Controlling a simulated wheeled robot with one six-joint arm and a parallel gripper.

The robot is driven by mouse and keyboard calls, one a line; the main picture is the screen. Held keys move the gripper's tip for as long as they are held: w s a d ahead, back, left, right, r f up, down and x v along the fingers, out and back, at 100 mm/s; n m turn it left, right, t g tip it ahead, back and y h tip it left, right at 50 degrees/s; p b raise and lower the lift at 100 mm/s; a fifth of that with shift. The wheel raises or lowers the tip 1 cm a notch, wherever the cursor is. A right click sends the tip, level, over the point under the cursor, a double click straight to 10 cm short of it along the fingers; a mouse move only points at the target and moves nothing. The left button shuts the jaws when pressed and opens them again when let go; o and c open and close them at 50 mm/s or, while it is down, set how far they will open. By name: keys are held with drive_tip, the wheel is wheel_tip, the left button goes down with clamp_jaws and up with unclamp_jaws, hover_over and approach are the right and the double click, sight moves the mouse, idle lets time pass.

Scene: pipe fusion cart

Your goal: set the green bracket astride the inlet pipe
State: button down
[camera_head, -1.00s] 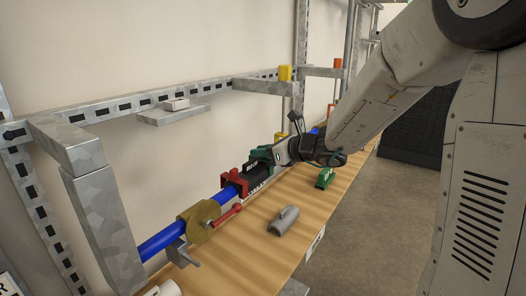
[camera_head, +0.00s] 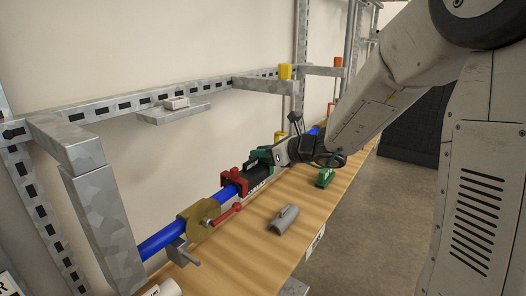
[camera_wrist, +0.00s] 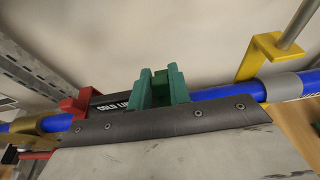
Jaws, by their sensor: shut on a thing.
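My gripper (camera_wrist: 161,88) has teal fingers and is shut on a brighter green piece, the green bracket (camera_wrist: 160,82), of which only a small part shows between them. In the head view my gripper (camera_head: 262,155) is at the blue inlet pipe (camera_head: 160,241), just beyond a black block (camera_head: 257,184) with white lettering. In the wrist view the blue pipe (camera_wrist: 216,93) runs across behind the fingers. I cannot tell whether the bracket touches the pipe or sits over it; the dark edge of my own gripper hides its lower part.
A red clamp (camera_head: 232,182) and a brass-coloured fitting with a red lever (camera_head: 200,218) sit along the pipe. On the wooden bench lie a grey half-shell (camera_head: 283,218) and another green piece (camera_head: 325,178). A yellow bracket (camera_wrist: 258,58) stands right of the fingers.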

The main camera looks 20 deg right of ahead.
idle(0.3)
drive_tip(key=c, duration=1.2)
unclamp_jaws()
drive_tip(key=shift+f, duration=0.1)
drive_tip(key=v, duration=0.8)
drive_tip(key=s+a+f+n+g, duration=0.25)
drive_tip(key=s+n+g, duration=0.25)
drive_tip(key=s+n, duration=0.4)
drive_tip(key=s+a+f+n+g, duration=0.2)
drive_tip(key=s+a+n+g, duration=0.2)
drive_tip(key=s+n, duration=0.4)
drive_tip(key=s+d+r+n+h, duration=0.1)
drive_tip(key=s+d+n+h, duration=0.1)
drive_tip(key=s+n+h, duration=0.2)
drive_tip(key=s+d+r+n+g+h, duration=0.1)
drive_tip(key=s+d+n+h, duration=0.1)
drive_tip(key=s+n+h, duration=0.2)
drive_tip(key=shift+s+d+r+n+h, duration=0.35)
drive_tip(key=shift+s+n, duration=1.55)
drive_tip(key=shift+s, duration=1.75)
